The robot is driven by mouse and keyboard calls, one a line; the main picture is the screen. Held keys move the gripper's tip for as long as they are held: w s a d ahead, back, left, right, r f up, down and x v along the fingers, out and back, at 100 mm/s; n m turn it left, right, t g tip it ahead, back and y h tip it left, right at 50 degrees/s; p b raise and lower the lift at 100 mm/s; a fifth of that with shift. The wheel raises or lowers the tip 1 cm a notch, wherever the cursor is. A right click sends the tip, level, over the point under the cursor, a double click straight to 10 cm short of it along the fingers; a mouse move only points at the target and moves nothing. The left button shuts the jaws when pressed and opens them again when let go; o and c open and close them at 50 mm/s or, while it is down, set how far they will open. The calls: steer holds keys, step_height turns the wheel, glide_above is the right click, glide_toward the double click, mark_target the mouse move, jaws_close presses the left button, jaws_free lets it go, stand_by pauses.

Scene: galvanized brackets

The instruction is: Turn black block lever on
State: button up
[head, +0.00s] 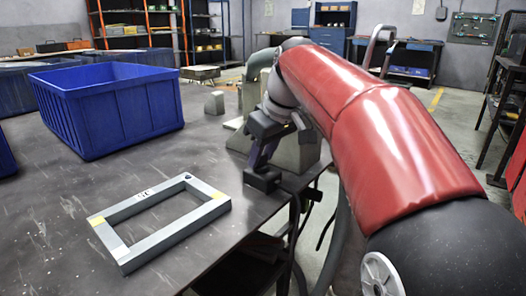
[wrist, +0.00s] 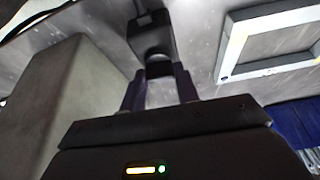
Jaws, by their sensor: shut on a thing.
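The black block lever (head: 262,180) is a small dark block at the right edge of the dark metal table in the head view. It also shows at the top middle of the wrist view (wrist: 150,38). My gripper (head: 259,166) reaches down to it from above, and its purple fingers meet the block. In the wrist view the two fingers of my gripper (wrist: 157,74) stand on either side of the block's near end, shut on it. The fingertips' exact contact and the lever's pivot are hidden.
A grey rectangular frame (head: 118,246) lies on the table (head: 60,205) to the left. A blue crate (head: 125,112) stands farther back. Grey bracket-like blocks (head: 288,150) stand right behind my gripper. The table between the frame and crate is bare.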

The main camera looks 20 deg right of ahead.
steer(key=m, duration=0.2)
steer(key=m+h+p, duration=0.1)
steer(key=m, duration=0.1)
steer(key=shift+a+r+t+h, duration=0.1)
steer(key=shift+a+t+h, duration=0.05)
steer(key=shift+t+h, duration=0.15)
steer(key=m+h+p, duration=0.1)
steer(key=m+p, duration=0.1)
steer(key=m, duration=0.2)
steer(key=shift+a+m+h, duration=0.1)
steer(key=shift+m+h, duration=0.2)
steer(key=shift+h, duration=0.1)
steer(key=m+p, duration=0.1)
steer(key=m, duration=0.1)
steer(key=m+g+h, duration=0.1)
steer(key=m, duration=0.1)
steer(key=shift+a+h+p, duration=0.1)
steer(key=shift+h+p, duration=0.2)
steer(key=shift+p, duration=0.05)
steer(key=shift+w+a+m+g+h+p, duration=0.1)
steer(key=shift+m+g+h+p, duration=0.2)
steer(key=shift+m, duration=0.75)
steer(key=shift+m+g+h+p, duration=0.2)
steer(key=shift+m+p, duration=0.1)
steer(key=shift+m, duration=0.75)
steer(key=o, duration=1)
